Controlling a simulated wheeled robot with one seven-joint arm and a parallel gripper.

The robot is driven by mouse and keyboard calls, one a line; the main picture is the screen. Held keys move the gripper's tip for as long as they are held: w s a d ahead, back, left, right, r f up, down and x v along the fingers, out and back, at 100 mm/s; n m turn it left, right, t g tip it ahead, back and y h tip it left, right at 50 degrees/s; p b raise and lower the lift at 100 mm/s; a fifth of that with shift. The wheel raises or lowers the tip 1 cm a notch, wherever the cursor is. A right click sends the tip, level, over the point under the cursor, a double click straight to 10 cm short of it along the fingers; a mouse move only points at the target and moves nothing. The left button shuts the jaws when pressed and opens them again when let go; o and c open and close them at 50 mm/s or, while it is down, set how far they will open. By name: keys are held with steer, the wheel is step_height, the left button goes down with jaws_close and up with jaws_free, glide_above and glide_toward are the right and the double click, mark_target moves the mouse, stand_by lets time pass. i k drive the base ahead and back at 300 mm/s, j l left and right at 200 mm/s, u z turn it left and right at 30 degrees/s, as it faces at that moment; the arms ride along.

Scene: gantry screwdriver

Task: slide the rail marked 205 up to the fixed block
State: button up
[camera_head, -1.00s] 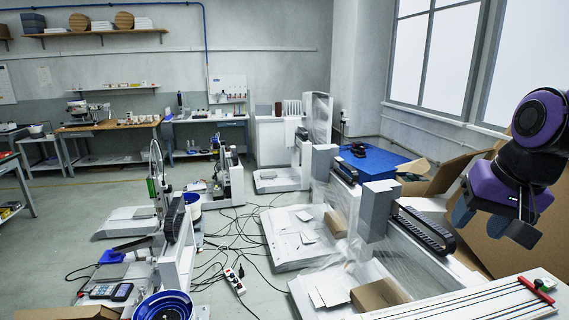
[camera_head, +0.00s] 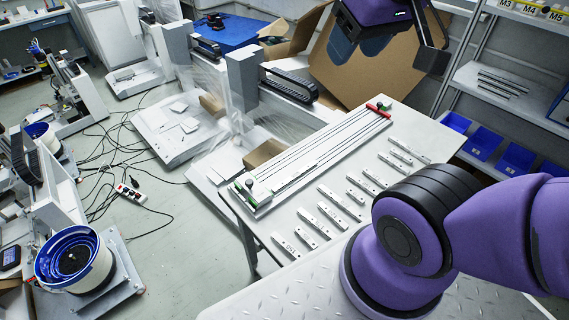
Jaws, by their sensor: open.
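A long pale fixture (camera_head: 340,143) with dark parallel lines lies on the table. It has a green end piece with a dark knob (camera_head: 246,188) at its near left end and a red bar (camera_head: 378,110) across its far right end. I cannot tell which end piece is the fixed block. Several pale rails (camera_head: 331,213) lie in a row on the table in front of the fixture. Their markings are too small to read, so I cannot pick out 205. My gripper (camera_head: 390,55) is open and empty, above and beyond the fixture's red end.
The table (camera_head: 425,140) has bare room around the rails. Cardboard (camera_head: 375,75) leans behind it. A shelf with blue bins (camera_head: 484,146) stands at the right. Gantry machines (camera_head: 243,85) wrapped in film stand close at the left. Cables and a power strip (camera_head: 131,193) lie on the floor.

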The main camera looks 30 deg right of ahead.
mark_target(280, 186)
steer(key=l+u, duration=0.1)
steer(key=l, duration=0.35)
steer(key=k+l+u, duration=0.1)
steer(key=l, duration=0.4)
steer(key=l+u, duration=0.15)
steer(key=l, duration=0.85)
